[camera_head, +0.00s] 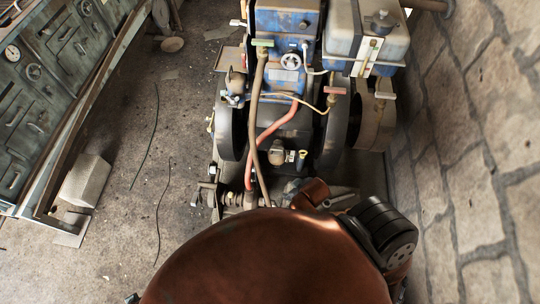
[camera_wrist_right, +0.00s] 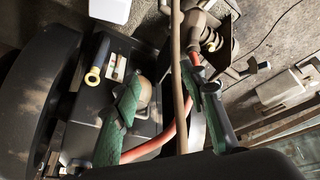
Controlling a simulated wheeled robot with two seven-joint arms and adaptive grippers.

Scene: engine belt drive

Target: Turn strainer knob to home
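I cannot tell for sure which part is the strainer knob. A rounded tan-brass fitting (camera_head: 277,153) sits low on the engine, beside the red hose (camera_head: 262,139). A similar rounded tan part shows in the right wrist view (camera_wrist_right: 146,92), partly hidden behind a green finger. My right gripper (camera_wrist_right: 161,76) is open, its two green fingers apart. The brown hose (camera_wrist_right: 177,75) and the red hose pass through the view between the fingers; I see no grip on them. In the head view my copper-coloured arm hides the right gripper. My left gripper is not in view.
A yellow-ringed handle (camera_wrist_right: 93,75) is near the tan part. Dark wheels (camera_head: 333,135) flank the engine (camera_head: 287,38). A stone wall (camera_head: 480,130) stands close on the right. Open floor (camera_head: 125,225) lies left, before a green instrument cabinet (camera_head: 60,75).

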